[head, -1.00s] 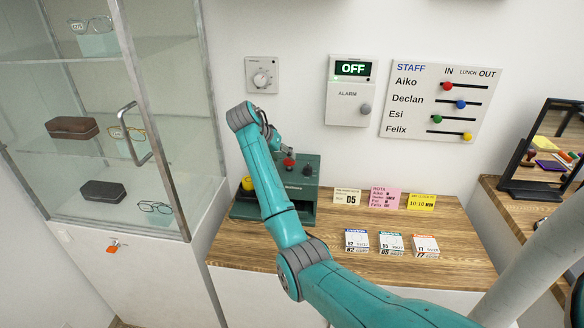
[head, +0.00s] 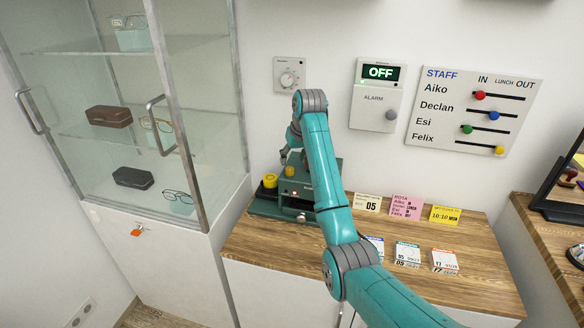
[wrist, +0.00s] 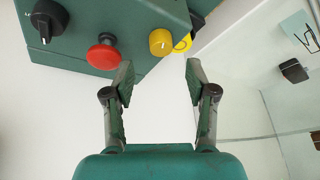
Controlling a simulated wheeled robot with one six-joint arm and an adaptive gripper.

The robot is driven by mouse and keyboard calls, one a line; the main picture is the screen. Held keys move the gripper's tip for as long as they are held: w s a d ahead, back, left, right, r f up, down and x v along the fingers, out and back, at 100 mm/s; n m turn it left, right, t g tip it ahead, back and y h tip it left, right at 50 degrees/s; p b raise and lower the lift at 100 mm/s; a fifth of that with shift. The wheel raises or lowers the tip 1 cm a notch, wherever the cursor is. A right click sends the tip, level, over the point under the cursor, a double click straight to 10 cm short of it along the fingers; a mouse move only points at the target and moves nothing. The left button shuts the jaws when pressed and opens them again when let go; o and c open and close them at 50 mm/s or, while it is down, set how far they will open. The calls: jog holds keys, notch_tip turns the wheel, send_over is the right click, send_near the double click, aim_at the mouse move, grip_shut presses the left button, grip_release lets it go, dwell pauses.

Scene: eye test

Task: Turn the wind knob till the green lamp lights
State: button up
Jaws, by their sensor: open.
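A dark green machine (head: 262,206) stands on the wooden counter, partly hidden behind my arm. In the wrist view its casing (wrist: 75,50) carries a black knob (wrist: 48,20), a red mushroom-shaped button (wrist: 103,53) and a yellow knob (wrist: 161,42) with a pale mark. The yellow knob (head: 289,171) also shows in the head view. My gripper (wrist: 160,78) is open and empty, its fingertips apart either side of the yellow knob's line and short of it. A small reddish-white light (head: 295,192) shows on the machine's front. I cannot make out a lit green lamp on it.
A glass cabinet (head: 205,130) stands left of the counter (head: 270,250). On the wall are a dial (head: 289,77), an alarm box (head: 377,98) reading OFF and a staff board (head: 480,108). Cards and small calendars (head: 407,254) stand right of my arm.

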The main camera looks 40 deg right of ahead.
aim_at(290, 169)
jog(key=x, duration=0.5)
jog(key=shift+w+f, duration=0.1)
jog(key=shift+f, duration=0.2)
grip_shut()
